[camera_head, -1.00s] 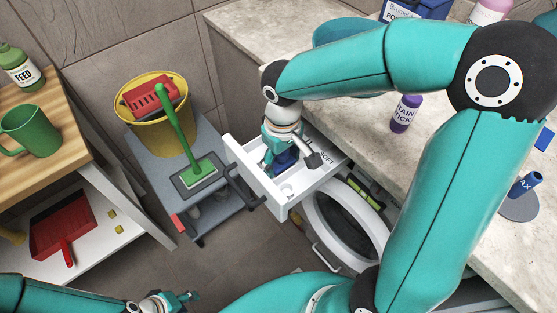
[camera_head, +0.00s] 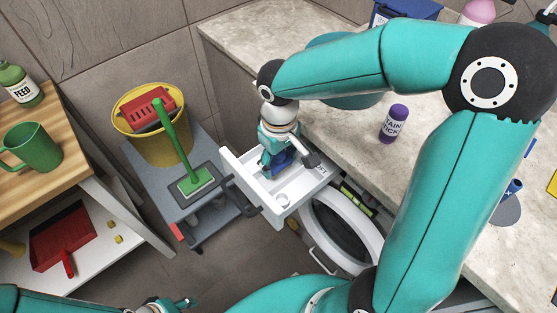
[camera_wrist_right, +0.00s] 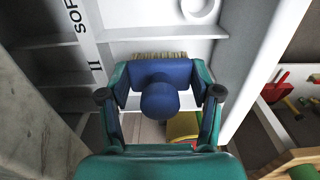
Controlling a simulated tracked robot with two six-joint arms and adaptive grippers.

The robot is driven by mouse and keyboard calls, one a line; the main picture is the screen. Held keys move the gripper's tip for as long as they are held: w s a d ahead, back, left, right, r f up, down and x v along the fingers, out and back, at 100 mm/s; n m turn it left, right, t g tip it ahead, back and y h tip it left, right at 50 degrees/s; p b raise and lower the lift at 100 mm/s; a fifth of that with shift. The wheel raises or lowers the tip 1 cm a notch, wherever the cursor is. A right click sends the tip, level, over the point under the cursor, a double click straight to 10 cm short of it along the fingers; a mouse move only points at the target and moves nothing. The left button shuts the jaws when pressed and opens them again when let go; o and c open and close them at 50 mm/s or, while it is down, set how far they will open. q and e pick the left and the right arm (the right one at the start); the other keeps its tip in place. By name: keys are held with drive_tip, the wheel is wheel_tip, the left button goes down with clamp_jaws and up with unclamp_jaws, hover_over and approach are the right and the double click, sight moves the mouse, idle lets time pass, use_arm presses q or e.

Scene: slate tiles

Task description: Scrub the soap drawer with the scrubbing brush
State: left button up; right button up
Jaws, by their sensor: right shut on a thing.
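The soap drawer (camera_head: 300,203) is a white drawer pulled out above the round washer door, with a dark handle on its front panel. It also shows in the right wrist view (camera_wrist_right: 210,58). My right gripper (camera_head: 277,158) reaches down into the drawer and is shut on the blue scrubbing brush (camera_head: 283,161). In the right wrist view the brush (camera_wrist_right: 160,103) sits between both fingers, its pale bristles at the far edge over the drawer. I cannot tell whether the bristles touch the drawer floor. My left gripper (camera_head: 172,304) is partly cut off at the bottom edge; its jaws are unclear.
A stain stick bottle (camera_head: 394,123) and a teal basin (camera_head: 352,92) stand on the stone counter (camera_head: 240,45). Left of the drawer, a grey cart (camera_head: 150,180) holds a yellow bucket (camera_head: 150,140) and a green-handled scrubber (camera_head: 195,181). A wooden shelf with a green mug (camera_head: 36,147) is at left.

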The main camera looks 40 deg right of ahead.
drive_tip(key=shift+r+p, duration=2.85)
drive_tip(key=shift+r, duration=0.95)
drive_tip(key=shift+f, duration=0.1)
